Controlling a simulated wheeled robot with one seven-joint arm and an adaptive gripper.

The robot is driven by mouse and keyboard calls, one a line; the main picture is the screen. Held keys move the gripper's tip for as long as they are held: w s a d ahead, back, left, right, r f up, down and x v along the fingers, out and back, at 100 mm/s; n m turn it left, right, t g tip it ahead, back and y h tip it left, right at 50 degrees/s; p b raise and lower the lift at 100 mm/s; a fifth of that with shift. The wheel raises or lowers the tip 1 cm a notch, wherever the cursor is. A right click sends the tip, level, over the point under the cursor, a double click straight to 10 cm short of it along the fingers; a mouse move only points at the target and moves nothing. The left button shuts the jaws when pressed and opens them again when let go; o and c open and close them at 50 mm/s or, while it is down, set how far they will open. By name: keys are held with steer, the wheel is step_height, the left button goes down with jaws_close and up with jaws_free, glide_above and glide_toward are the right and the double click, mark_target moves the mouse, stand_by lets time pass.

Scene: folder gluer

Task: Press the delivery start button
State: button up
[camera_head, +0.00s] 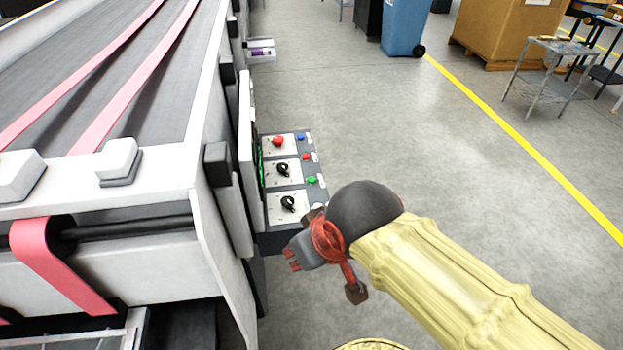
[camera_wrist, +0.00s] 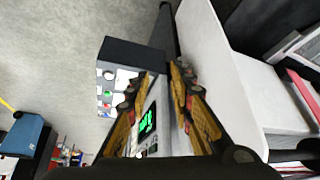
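The control panel (camera_head: 285,205) is a dark box with white plates on the side of the machine. It carries a red mushroom button (camera_head: 278,141), two black knobs, and small blue, red and green buttons. The green button (camera_head: 311,180) sits at the panel's right edge; labels are too small to read, so I cannot tell which button is delivery start. In the wrist view the panel's buttons (camera_wrist: 106,92) show left of my gripper (camera_wrist: 156,76). The fingers stand apart with nothing between them. In the head view my gripper (camera_head: 322,268) is just in front of the panel's near end.
The white machine (camera_head: 215,230) with pink belts fills the left side. A green-lit screen (camera_wrist: 147,122) shows between the fingers. A blue bin (camera_head: 404,28), a cardboard box (camera_head: 505,30) and a metal cart (camera_head: 552,70) stand far off. The floor right of the panel is clear.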

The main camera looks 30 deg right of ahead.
jaws_close()
stand_by(1.3)
